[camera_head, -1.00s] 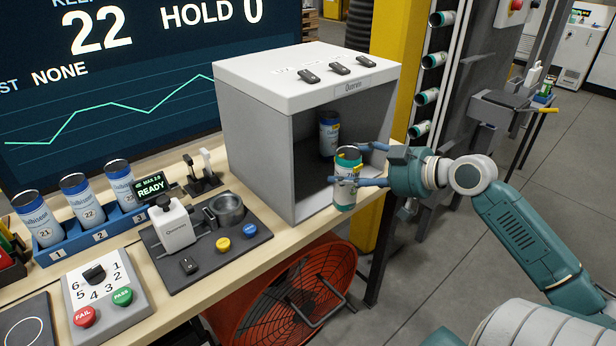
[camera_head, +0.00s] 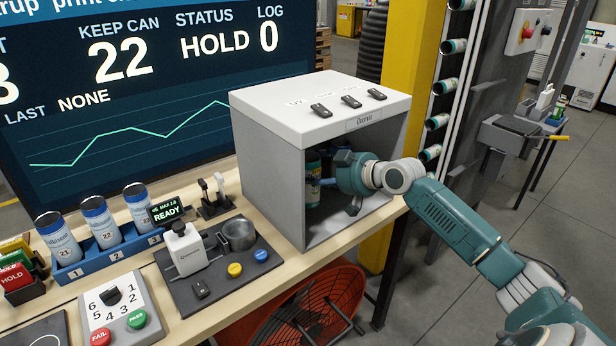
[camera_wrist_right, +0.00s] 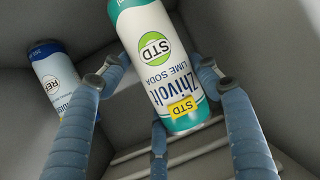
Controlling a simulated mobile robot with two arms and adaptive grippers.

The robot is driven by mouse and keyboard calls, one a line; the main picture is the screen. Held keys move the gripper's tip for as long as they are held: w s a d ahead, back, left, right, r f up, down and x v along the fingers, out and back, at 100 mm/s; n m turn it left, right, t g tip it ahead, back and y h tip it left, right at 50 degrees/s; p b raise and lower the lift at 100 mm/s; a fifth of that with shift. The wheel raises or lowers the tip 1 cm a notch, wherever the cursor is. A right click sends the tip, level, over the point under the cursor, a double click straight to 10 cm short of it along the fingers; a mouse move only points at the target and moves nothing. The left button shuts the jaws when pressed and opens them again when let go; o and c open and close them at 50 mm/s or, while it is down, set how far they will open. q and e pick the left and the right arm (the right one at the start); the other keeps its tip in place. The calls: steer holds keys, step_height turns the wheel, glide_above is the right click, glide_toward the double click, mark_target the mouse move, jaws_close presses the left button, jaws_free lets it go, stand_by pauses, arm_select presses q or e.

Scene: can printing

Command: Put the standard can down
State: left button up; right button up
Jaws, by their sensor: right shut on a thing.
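The standard can, white and teal with a yellow STD tag and a green STD label, shows large in the right wrist view (camera_wrist_right: 165,62). In the head view it shows partly (camera_head: 313,188) inside the grey box (camera_head: 270,195), partly hidden by my gripper. My right gripper (camera_wrist_right: 160,75) is shut on this can, its blue fingers around the sides. In the head view the gripper (camera_head: 330,182) reaches in through the box's open front. Whether the can touches the box floor, I cannot tell. My left gripper is not in view.
A second can, blue and white, stands inside the box, left in the right wrist view (camera_wrist_right: 58,80). The box walls are close around my gripper. Black devices (camera_head: 350,101) lie on the box top. A blue rack (camera_head: 100,258) with several cans stands at the left.

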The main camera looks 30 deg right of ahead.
steer(key=shift+w+a, duration=0.2)
steer(key=shift+w, duration=0.75)
steer(key=shift+a+f, duration=0.1)
steer(key=shift+f, duration=0.1)
step_height(320, 180, down, 3)
steer(key=shift+r+p, duration=0.1)
steer(key=shift+p, duration=0.65)
steer(key=shift+f, duration=0.2)
steer(key=shift+f, duration=0.1)
steer(key=o, duration=0.7)
steer(key=shift+o, duration=0.2)
